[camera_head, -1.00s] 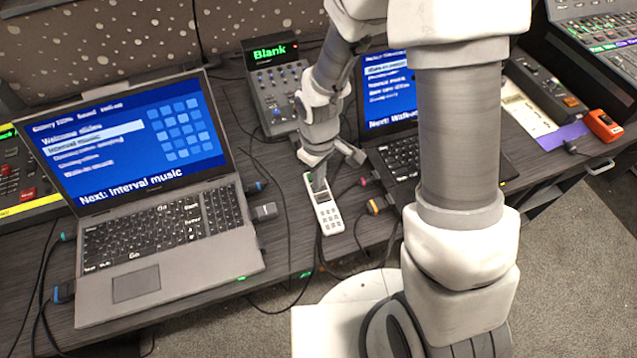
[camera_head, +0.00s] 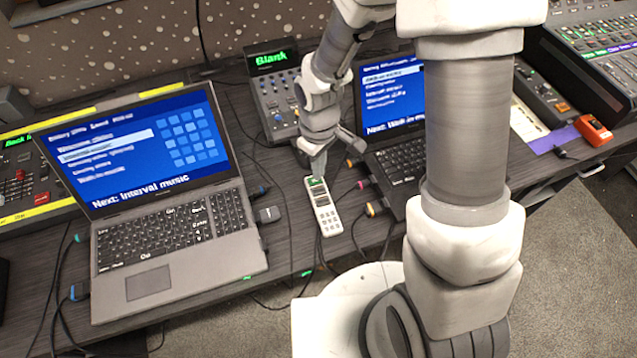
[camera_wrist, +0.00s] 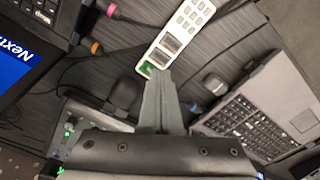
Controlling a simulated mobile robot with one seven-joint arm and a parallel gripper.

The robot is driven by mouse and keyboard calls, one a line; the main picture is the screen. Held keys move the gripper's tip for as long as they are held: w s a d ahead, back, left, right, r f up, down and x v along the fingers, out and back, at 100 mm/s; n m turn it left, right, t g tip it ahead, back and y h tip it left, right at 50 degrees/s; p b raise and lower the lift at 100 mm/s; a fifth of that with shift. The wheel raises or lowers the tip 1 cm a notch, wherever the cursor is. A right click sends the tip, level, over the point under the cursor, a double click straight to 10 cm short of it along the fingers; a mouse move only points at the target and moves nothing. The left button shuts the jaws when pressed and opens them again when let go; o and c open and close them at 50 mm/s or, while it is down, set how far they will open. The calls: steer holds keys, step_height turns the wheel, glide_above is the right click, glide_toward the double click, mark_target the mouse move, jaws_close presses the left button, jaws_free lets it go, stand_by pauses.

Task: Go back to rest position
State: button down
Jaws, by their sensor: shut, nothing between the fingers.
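My gripper (camera_head: 318,166) is shut and empty, pointing down over the desk between the two laptops. In the head view its tip is at the far end of a small white keypad device (camera_head: 323,208) with a green end. In the wrist view the shut fingers (camera_wrist: 158,80) reach towards the green end of the white device (camera_wrist: 178,38); I cannot tell whether they touch it. The device lies flat on the desk.
A left laptop (camera_head: 152,195) reads "Next: Interval music". A right laptop (camera_head: 395,115) is partly hidden by my arm. A small console with a "Blank" display (camera_head: 272,60) stands behind. An orange box (camera_head: 592,130) is at right. Cables run across the desk.

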steer(key=shift+r, duration=0.5)
steer(key=s+d+r+m+t+p, duration=0.1)
steer(key=d+r+m, duration=0.15)
steer(key=r, duration=0.55)
steer(key=d+r+m+t, duration=0.1)
steer(key=d+r+t, duration=0.15)
steer(key=r, duration=0.55)
steer(key=s+d+r+m+t, duration=0.1)
steer(key=s+d+r+m, duration=0.1)
steer(key=s+r, duration=0.3)
steer(key=s+d+r+m+t+p, duration=0.1)
steer(key=s+d+r+m, duration=0.2)
steer(key=s+r, duration=0.3)
steer(key=shift+s+d+r+m, duration=0.2)
steer(key=shift+d+r+m, duration=0.15)
steer(key=shift+r, duration=0.6)
